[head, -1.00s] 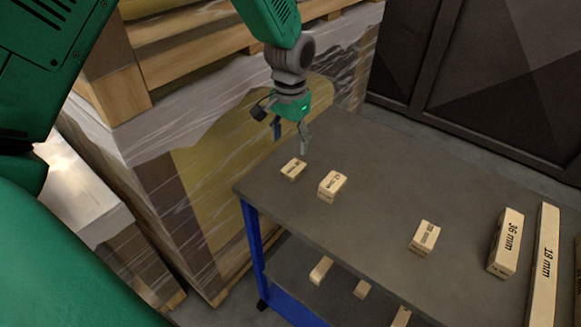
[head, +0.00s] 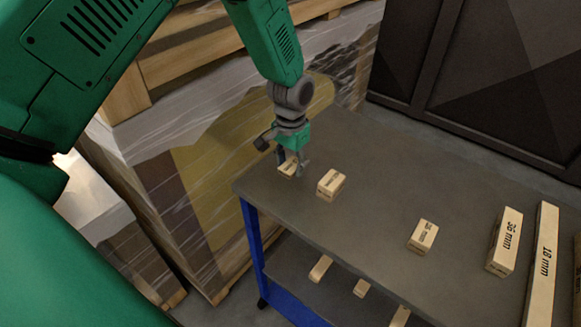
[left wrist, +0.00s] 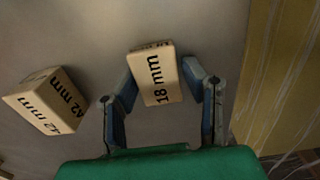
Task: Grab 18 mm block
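The small wooden block marked 18 mm (left wrist: 160,85) lies on the grey table top, between the fingertips of my left gripper (left wrist: 160,78) in the left wrist view. In the head view the block (head: 287,168) is partly hidden behind my left gripper (head: 292,171), close to the table's far left corner. The fingers stand apart, one on each side of the block and very near its sides. I cannot tell whether they touch it. My right gripper is not in view.
A block marked 42 mm (left wrist: 45,100) lies close by; it also shows in the head view (head: 331,185). Further right are a small block (head: 423,236), a 36 mm block (head: 504,241) and a long 18 mm piece (head: 543,262). A wrapped pallet (head: 215,160) stands behind the table's left edge.

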